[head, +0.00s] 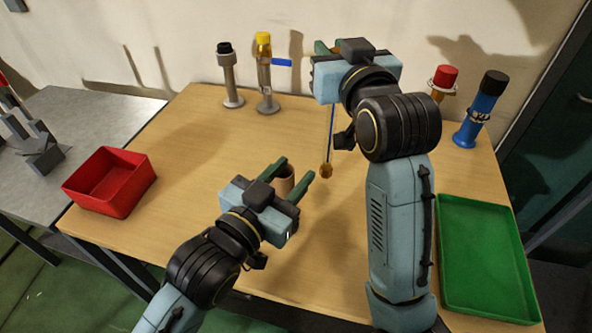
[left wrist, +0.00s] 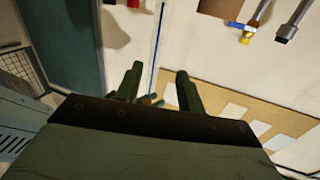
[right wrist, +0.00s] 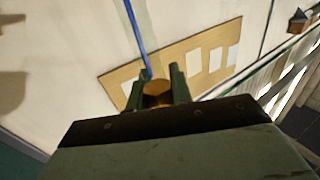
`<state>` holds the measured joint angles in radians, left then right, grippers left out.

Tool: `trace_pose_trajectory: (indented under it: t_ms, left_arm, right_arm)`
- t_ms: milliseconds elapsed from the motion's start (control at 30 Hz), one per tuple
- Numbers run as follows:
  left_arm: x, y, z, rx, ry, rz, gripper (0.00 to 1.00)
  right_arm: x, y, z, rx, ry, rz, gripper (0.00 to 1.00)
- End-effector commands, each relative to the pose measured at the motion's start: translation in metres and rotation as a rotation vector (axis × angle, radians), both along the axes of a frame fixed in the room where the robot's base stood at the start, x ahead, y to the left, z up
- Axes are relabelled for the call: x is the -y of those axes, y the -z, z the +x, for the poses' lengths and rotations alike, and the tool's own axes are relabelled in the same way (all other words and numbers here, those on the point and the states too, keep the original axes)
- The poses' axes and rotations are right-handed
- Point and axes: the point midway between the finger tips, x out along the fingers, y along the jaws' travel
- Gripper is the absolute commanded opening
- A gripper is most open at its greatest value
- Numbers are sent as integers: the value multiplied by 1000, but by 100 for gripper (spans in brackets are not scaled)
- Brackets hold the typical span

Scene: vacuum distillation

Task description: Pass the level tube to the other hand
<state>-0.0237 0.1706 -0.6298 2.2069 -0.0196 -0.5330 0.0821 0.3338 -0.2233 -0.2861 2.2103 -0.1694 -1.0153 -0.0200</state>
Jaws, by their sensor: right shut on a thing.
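The level tube (head: 330,125), thin and clear with a blue stripe and amber ends, hangs about upright from my right gripper (head: 335,48). In the right wrist view its amber end (right wrist: 157,92) sits between the two shut fingers. My left gripper (head: 296,167) is open and empty, lower and to the left of the tube's bottom end. In the left wrist view the tube (left wrist: 157,45) shows as a blue line beyond and between the open fingers (left wrist: 160,80). The top of the tube is hidden behind my right gripper in the head view.
A red bin (head: 110,182) is at the left and a green tray (head: 485,255) at the right. Black-capped (head: 228,75) and yellow-capped (head: 265,72) posts stand at the back; red-capped (head: 442,80) and blue (head: 482,110) bottles stand right.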

Motion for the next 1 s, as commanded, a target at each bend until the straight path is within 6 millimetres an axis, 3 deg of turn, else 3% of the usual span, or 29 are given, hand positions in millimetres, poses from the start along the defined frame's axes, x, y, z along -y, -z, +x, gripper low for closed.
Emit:
trace_pose_trajectory:
  t_ms: [100, 233, 700, 1000]
  left_arm:
    - [10, -13, -4, -18, 15, -50, 39]
    - [17, -14, 2, -23, 18, -61, 39]
    - [67, -15, 69, -21, 18, -57, 39]
    - [82, -14, 89, -20, 17, -57, 39]
  right_arm:
    - [0, 0, 0, 1, 0, 0, 0]
    - [0, 0, 0, 1, 0, 0, 0]
    - [0, 0, 0, 1, 0, 0, 0]
    - [0, 0, 0, 1, 0, 0, 0]
